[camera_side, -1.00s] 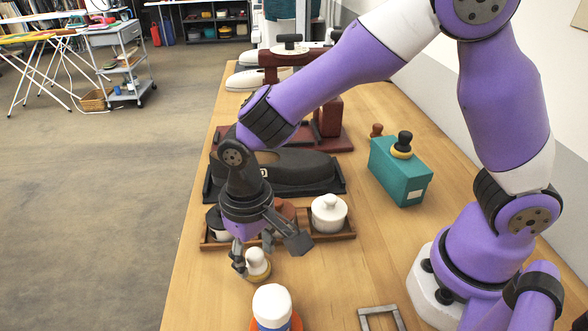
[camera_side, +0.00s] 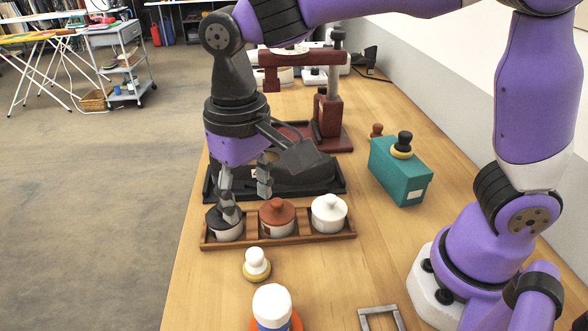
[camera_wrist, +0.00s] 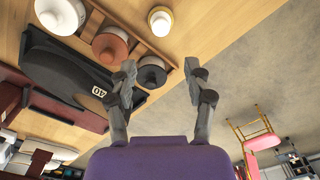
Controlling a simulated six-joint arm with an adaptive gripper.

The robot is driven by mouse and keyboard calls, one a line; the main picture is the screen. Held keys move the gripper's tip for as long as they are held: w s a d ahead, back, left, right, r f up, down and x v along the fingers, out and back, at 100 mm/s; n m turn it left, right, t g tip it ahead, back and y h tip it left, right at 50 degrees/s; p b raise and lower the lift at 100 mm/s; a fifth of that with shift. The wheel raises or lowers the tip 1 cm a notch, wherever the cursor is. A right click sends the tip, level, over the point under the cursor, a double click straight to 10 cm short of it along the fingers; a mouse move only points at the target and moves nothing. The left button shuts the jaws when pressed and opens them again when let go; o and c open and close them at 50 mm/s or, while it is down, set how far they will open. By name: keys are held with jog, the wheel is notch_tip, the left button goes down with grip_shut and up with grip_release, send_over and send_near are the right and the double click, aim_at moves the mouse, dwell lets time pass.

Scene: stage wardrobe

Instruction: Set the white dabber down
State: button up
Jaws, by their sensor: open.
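The white dabber (camera_side: 257,260) stands upright on the bare wooden table, white knob up on a yellowish base, in front of the wooden tray. It also shows in the wrist view (camera_wrist: 160,20). My gripper (camera_side: 247,188) is open and empty, raised above the tray's left part and apart from the dabber. In the wrist view its two fingers (camera_wrist: 164,72) are spread with nothing between them.
The tray (camera_side: 293,240) holds pots with black, brown (camera_side: 277,212) and white (camera_side: 329,208) lids. A dark shoe form stands behind. A teal box (camera_side: 400,172) with a black-knobbed dabber (camera_side: 403,143) is right. A white-capped bottle (camera_side: 272,304) stands in front.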

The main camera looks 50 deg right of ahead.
jog(key=s+d+r+t, duration=0.1)
jog(key=s+d+t, duration=0.1)
jog(key=d, duration=0.6)
jog(key=s+d+r+t, duration=0.2)
jog(key=s+d+t, duration=0.1)
jog(key=s+d, duration=0.2)
jog(key=d, duration=0.2)
jog(key=shift+d+t, duration=0.3)
jog(key=shift+d, duration=0.1)
